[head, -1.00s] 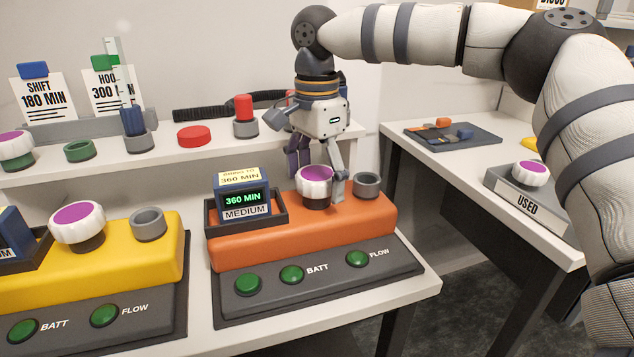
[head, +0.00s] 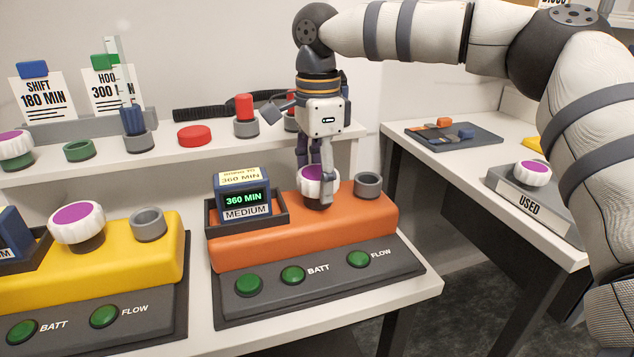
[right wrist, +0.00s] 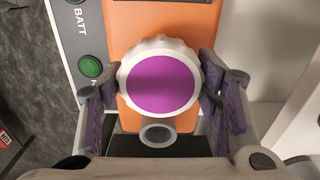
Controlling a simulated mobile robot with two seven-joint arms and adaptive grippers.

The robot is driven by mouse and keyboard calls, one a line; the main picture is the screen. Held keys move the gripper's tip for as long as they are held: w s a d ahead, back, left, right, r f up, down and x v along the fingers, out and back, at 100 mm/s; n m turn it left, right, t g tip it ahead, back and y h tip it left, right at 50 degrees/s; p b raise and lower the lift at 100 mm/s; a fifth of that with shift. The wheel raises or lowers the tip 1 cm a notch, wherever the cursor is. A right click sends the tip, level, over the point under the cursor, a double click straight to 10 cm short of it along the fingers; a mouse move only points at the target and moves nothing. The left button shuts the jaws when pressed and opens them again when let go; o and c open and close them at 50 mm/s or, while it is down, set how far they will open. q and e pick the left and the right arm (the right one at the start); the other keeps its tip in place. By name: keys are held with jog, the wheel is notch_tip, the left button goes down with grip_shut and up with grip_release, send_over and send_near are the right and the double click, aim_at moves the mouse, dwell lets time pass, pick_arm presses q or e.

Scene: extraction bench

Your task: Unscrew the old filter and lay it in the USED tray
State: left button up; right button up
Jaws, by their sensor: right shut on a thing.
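The old filter is a white ribbed cap with a purple top (head: 313,175), seated on the orange unit (head: 230,257) between the display block and an empty grey socket (head: 368,185). It also fills the middle of the right wrist view (right wrist: 161,85). My right gripper (head: 318,185) is over it from above, shut on its rim with one finger on either side, as the right wrist view (right wrist: 162,88) shows. The USED tray (head: 535,204) stands on the right table and holds another purple-topped filter (head: 532,173). My left gripper is not in view.
A yellow unit (head: 165,260) with its own purple-topped filter (head: 77,222) stands to the left. A shelf behind holds a red cap (head: 194,135), sockets and cards. A dark mat (head: 465,135) with small blocks lies on the right table.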

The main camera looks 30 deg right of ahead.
jog(key=n, duration=0.5)
jog(key=shift+f+n, duration=0.25)
jog(key=shift+n, duration=0.05)
jog(key=n, duration=0.8)
jog(key=shift+b, duration=0.35)
jog(key=n, duration=1)
jog(key=shift+r+n, duration=0.15)
jog(key=shift+n, duration=0.25)
jog(key=o, duration=1.3)
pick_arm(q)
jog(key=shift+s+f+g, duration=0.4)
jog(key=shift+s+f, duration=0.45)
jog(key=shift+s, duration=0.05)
